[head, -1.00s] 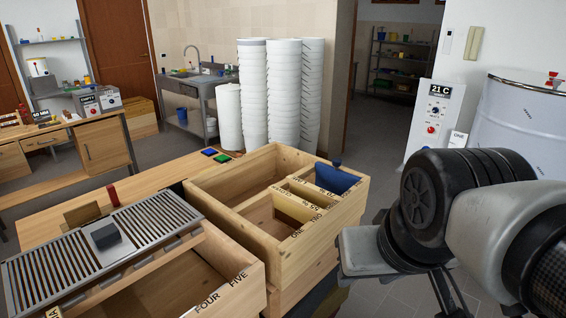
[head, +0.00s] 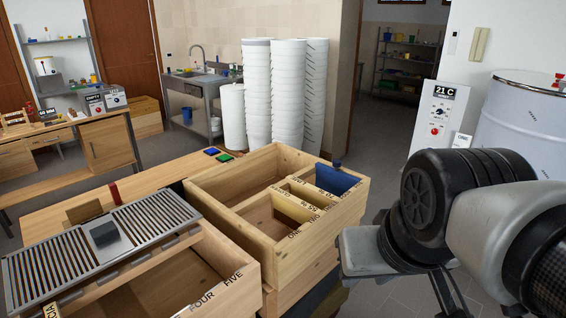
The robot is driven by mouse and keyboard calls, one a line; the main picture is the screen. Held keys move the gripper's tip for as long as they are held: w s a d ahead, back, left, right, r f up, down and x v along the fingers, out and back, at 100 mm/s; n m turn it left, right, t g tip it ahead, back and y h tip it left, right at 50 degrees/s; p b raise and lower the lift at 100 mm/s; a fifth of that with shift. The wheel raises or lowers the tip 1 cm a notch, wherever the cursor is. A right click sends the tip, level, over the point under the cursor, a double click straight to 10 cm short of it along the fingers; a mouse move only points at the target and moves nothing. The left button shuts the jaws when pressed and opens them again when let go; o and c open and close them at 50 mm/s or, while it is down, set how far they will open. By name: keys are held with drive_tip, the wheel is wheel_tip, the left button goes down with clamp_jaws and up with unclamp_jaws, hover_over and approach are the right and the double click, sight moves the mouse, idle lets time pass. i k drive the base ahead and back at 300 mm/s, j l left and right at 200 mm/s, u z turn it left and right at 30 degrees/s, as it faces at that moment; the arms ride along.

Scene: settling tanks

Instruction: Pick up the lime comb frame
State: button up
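I cannot make out a lime comb frame in this view. An open wooden box (head: 222,202) stands in the middle, with slots marked ONE and TWO among its labels. A blue piece (head: 337,179) sits upright in its far right part. A second wooden box (head: 240,277), marked FOUR and FIVE, stands at front left, partly covered by a slotted metal grille. My arm reaches in from the right, and the grey end of my gripper (head: 362,250) hangs just right of the middle box. It appears apart from the box. Its fingertips do not show clearly.
A metal grille (head: 60,262) with a dark block lies over the left box. Small blue and green pads (head: 224,157) lie on the wooden bench behind. White bucket stacks (head: 288,95) stand beyond. A steel drum (head: 530,120) and control box (head: 439,112) stand at right.

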sight(317, 197)
drive_tip(key=i+l+u, duration=0.1)
drive_tip(key=l+u, duration=0.25)
drive_tip(key=l, duration=0.7)
drive_tip(key=i+l+u, duration=0.4)
drive_tip(key=l, duration=0.2)
drive_tip(key=i+l+u, duration=0.15)
drive_tip(key=l, duration=0.2)
drive_tip(key=i+u, duration=0.2)
drive_tip(key=i+l, duration=0.05)
drive_tip(key=i, duration=0.05)
